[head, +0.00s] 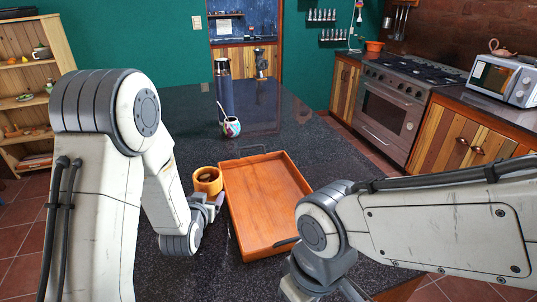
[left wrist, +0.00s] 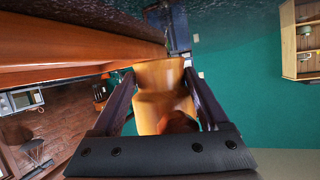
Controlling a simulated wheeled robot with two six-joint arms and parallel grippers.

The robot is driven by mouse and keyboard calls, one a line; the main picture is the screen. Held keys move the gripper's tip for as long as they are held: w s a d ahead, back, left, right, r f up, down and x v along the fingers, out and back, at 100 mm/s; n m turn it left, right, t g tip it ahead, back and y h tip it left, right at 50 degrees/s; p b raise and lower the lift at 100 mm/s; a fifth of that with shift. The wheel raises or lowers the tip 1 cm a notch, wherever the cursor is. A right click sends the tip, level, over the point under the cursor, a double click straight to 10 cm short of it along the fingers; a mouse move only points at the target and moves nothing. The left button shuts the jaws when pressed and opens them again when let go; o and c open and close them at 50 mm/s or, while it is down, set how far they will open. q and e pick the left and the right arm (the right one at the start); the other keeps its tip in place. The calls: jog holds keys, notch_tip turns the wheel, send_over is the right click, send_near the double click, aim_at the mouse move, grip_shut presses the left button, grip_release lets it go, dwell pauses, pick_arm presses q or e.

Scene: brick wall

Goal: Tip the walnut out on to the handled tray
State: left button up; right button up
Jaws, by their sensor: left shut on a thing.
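The handled tray (head: 268,190) is a shallow orange-red wooden tray with dark handles at its far and near ends. It lies on the dark counter. My left gripper (head: 211,192) is shut on a yellow-orange cup (head: 198,187) just left of the tray's left wall. The cup looks about upright, its opening dark in the head view. In the left wrist view the cup (left wrist: 155,75) sits between both fingers. A brown lump, apparently the walnut (left wrist: 180,122), shows at its mouth. My right gripper is out of view below the frame; only its arm shows.
A dark blue flask (head: 224,90) and a patterned mate cup with a straw (head: 232,127) stand beyond the tray on the dark counter (head: 180,105). My right forearm reaches over the tray's near right corner. The counter right of the flask is clear.

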pick_arm(q)
jog(key=w+d+r+n+g+h+p, duration=0.1)
jog(key=d+r+n+g+h+p, duration=0.1)
jog(key=d+n+h+p, duration=0.3)
jog(key=w+d+r+n+g+h+p, duration=0.2)
jog(key=d+n+h+p, duration=0.4)
jog(key=d+n+h, duration=0.4)
jog(key=d+r+n, duration=0.1)
jog(key=d, duration=0.3)
jog(key=shift+w+d+r+n, duration=0.25)
jog(key=shift+d+r+n, duration=0.05)
dwell(0.8)
